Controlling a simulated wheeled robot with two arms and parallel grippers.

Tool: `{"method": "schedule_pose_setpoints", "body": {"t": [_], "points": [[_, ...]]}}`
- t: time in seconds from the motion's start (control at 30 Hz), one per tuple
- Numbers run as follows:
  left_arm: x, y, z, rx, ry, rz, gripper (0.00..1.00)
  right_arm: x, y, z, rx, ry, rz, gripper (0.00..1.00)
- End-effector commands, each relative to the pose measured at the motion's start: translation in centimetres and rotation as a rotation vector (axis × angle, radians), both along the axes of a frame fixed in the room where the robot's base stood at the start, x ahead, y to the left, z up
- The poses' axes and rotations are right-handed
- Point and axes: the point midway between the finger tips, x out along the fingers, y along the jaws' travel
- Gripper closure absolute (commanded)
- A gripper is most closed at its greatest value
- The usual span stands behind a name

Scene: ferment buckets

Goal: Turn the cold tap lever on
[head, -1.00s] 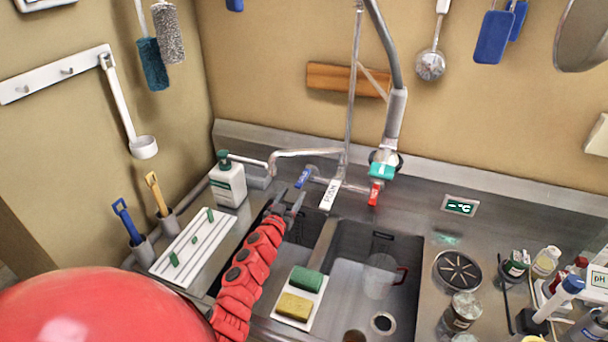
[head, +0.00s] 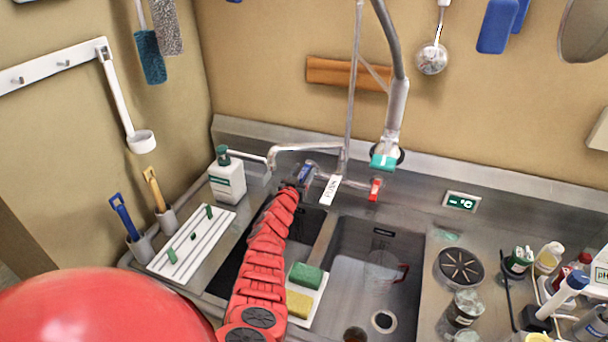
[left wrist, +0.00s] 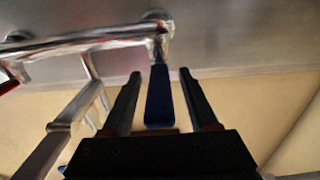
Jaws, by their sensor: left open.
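The cold tap lever is the blue lever (head: 305,174) on the left side of the faucet; it also shows in the left wrist view (left wrist: 159,97), hanging from the chrome tap body. My left gripper (head: 297,180) is at the blue lever in the head view. In the left wrist view my left gripper (left wrist: 160,92) is open, with one dark finger on each side of the lever. I cannot tell whether either finger touches it. A red lever (head: 375,188) is on the faucet's right side. My right gripper is not in view.
A white PUSH tag (head: 330,189) hangs beside the blue lever. The chrome spout (head: 300,149) and spray hose (head: 397,100) stand close above. A soap bottle (head: 227,180) is to the left. The double sink (head: 345,240) lies below, with sponges on its divider.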

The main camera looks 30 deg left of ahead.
Motion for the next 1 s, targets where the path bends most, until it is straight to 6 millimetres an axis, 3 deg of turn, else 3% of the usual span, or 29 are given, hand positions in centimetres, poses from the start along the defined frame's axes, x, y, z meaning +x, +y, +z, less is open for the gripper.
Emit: {"method": "schedule_pose_setpoints", "body": {"t": [0.37, 0.7, 1.0], "points": [[0.22, 0.03, -0.09, 0.001, 0.002, 0.0, 0.4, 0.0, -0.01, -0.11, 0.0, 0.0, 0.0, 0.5], [0.22, 0.02, -0.06, 0.001, 0.002, -0.001, 1.0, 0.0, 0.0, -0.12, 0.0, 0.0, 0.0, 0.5], [0.22, 0.02, -0.05, 0.0, 0.002, -0.001, 1.0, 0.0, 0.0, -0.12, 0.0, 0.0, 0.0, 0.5]]}}
